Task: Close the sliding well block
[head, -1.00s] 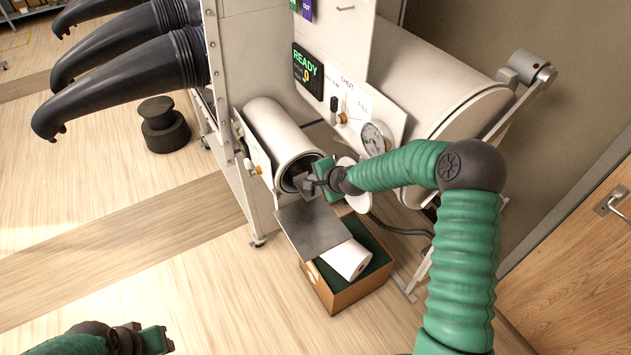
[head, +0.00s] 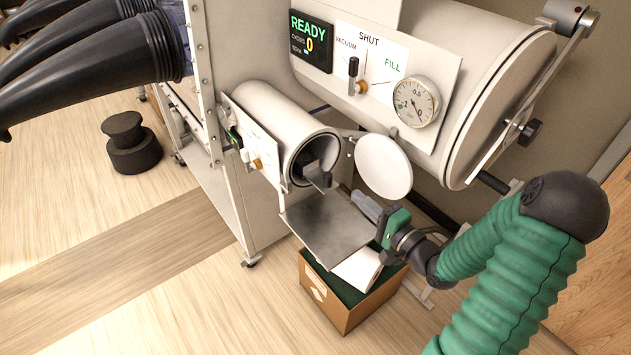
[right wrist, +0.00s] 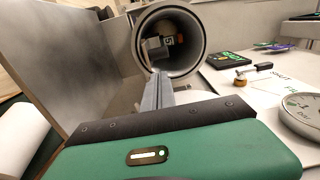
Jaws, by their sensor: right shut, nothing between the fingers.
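A small white tube (head: 283,122) sticks out of the cabinet, its mouth open. A dark grey block (head: 318,170) sits inside the mouth; in the right wrist view the block (right wrist: 158,45) shows beside an orange part and a green marking. I cannot tell for sure whether it is the sliding well block. The round white door (head: 384,166) hangs swung open at the tube's right. My right gripper (head: 362,203) is shut and empty, outside the tube, by the metal tray's right edge; its fingers (right wrist: 158,92) point toward the mouth. My left gripper is out of view.
A flat metal tray (head: 325,232) juts out below the mouth. A cardboard box (head: 345,305) with a white roll (head: 358,270) stands under it. A valve panel with a gauge (head: 416,101) and a large cylinder (head: 480,70) are above right. Black gloves (head: 90,75) hang left.

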